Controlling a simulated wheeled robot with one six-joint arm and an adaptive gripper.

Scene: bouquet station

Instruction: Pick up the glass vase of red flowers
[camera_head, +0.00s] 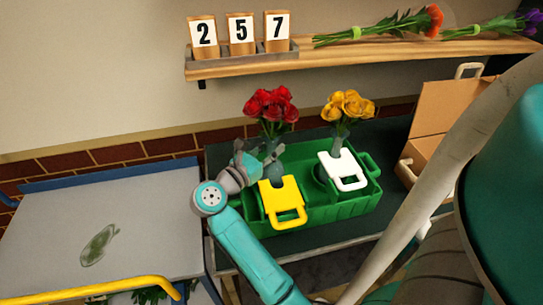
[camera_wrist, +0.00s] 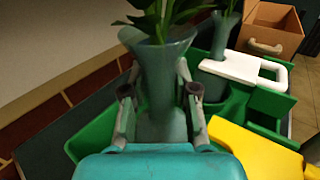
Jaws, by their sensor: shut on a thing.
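The red flowers (camera_head: 270,104) stand upright in a glass vase (camera_head: 274,149) at the back left of the green crate (camera_head: 320,211). My gripper (camera_head: 257,160) reaches it from the left and partly hides it. In the wrist view, the grey-green glass vase (camera_wrist: 160,72) fills the space between the two fingers of my gripper (camera_wrist: 160,92). The fingers press on its sides below the flared rim. Only green leaves show above the rim there. The vase's foot is hidden, so I cannot tell whether it touches the crate floor.
A second vase with yellow flowers (camera_head: 347,105) stands in the crate's right part. A cardboard box (camera_head: 440,115) is at right; a grey-topped table (camera_head: 150,225) at left is mostly clear.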

